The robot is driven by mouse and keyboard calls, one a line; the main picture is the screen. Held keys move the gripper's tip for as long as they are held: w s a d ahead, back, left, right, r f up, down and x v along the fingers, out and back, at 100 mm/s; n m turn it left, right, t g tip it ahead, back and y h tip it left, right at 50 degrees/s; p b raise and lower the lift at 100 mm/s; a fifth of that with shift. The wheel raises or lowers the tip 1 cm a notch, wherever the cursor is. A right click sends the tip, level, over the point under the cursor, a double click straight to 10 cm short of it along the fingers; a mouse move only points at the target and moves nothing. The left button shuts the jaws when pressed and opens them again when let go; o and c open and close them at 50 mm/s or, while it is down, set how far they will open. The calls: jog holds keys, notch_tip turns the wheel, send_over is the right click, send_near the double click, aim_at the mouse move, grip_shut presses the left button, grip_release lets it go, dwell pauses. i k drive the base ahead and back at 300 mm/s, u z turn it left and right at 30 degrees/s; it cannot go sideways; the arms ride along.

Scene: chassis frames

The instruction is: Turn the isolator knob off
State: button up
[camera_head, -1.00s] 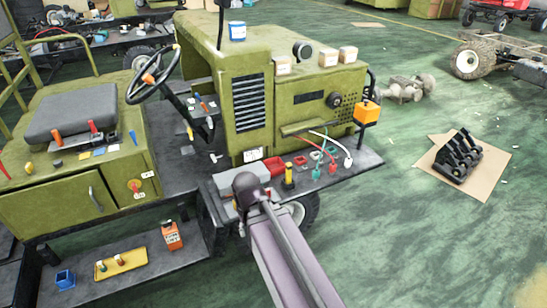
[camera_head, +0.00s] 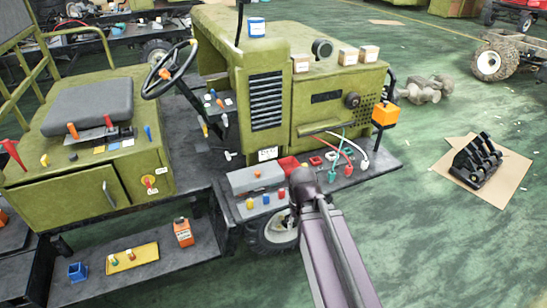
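The isolator knob (camera_head: 149,182) is a small red knob on a yellow plate. It is on the olive-green side panel below the seat, at the panel's right end, with small white labels above and below it. Its exact turn angle is too small to read. My arm comes up from the bottom edge, right of centre, and its dark end covers part of the vehicle's front ledge. My gripper's fingers do not show. The visible arm is well to the right of the knob, apart from it.
The vehicle's black seat (camera_head: 88,108) and steering wheel (camera_head: 168,70) are above the panel. The front ledge (camera_head: 385,164) carries cables and small parts.

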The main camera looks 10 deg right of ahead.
aim_at(148, 182)
jog(key=u, duration=0.15)
jog(key=i, duration=0.95)
jog(key=u, duration=1.2)
